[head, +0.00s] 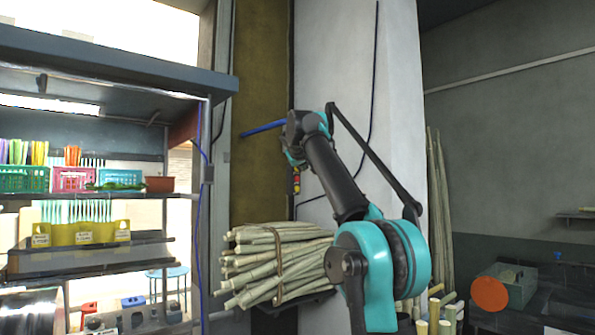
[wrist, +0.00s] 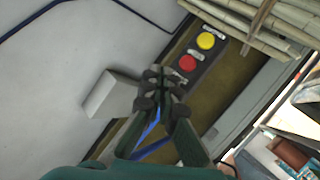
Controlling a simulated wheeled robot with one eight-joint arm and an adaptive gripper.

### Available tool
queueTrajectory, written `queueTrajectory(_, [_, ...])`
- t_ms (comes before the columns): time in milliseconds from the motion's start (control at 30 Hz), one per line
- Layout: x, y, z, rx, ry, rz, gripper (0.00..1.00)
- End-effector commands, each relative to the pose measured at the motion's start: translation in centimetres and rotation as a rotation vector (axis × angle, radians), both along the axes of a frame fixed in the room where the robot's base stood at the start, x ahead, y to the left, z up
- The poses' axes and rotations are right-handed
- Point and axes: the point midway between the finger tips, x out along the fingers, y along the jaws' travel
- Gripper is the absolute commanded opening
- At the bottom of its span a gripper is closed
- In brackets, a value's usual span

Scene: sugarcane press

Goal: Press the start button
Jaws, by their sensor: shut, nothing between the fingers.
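A dark button panel (wrist: 200,54) shows in the wrist view, with a yellow button (wrist: 206,40) and a red button (wrist: 187,63) on it. Small labels sit beside the buttons, too blurred to read. The panel also shows small in the head view (head: 296,183), below the end of my arm. My gripper (wrist: 160,80) is shut and empty, its fingertips at the panel's lower-left end, just past the red button. They cover that end, so any further button there is hidden. I cannot tell whether the fingertips touch the panel. In the head view my fingers are not clear.
A bundle of cane stalks (head: 275,262) lies below the panel in the head view. A pale box (wrist: 111,94) is on the wall left of my fingers. Blue cables (wrist: 28,20) run nearby. A shelf unit (head: 90,197) with baskets stands at left.

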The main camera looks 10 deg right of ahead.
Motion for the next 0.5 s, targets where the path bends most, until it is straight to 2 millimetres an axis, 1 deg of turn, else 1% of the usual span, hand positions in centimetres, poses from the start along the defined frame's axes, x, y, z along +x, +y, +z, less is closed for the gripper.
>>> queueTrajectory(500, [0.73,0.43,0.04,0.0,0.0,0.0,0.0])
